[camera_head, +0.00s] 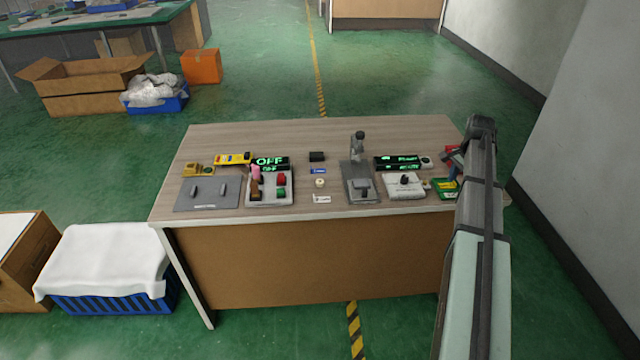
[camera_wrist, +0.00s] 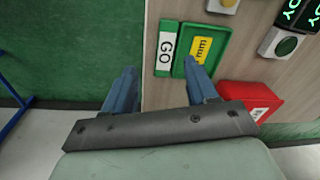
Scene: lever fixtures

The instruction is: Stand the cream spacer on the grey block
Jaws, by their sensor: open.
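The cream spacer (camera_head: 320,183) is a small pale round piece near the middle of the table, between a blue label and a white label. A small dark block (camera_head: 317,157) sits behind it; it may be the grey block, but its colour is hard to tell at this size. My gripper (camera_wrist: 160,70) is open and empty, its two blue fingers apart over the table's edge. It is at the table's right end, well away from the spacer. The head view mostly hides it behind my arm. The wrist view shows neither the spacer nor the block.
A grey lever press (camera_head: 358,170) stands right of the spacer. A switch box (camera_head: 269,187) with coloured levers is to its left. A white lever fixture (camera_head: 404,186) and a green tray (camera_wrist: 218,45) marked GO lie near my gripper, with a red box (camera_wrist: 250,97) beside them.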

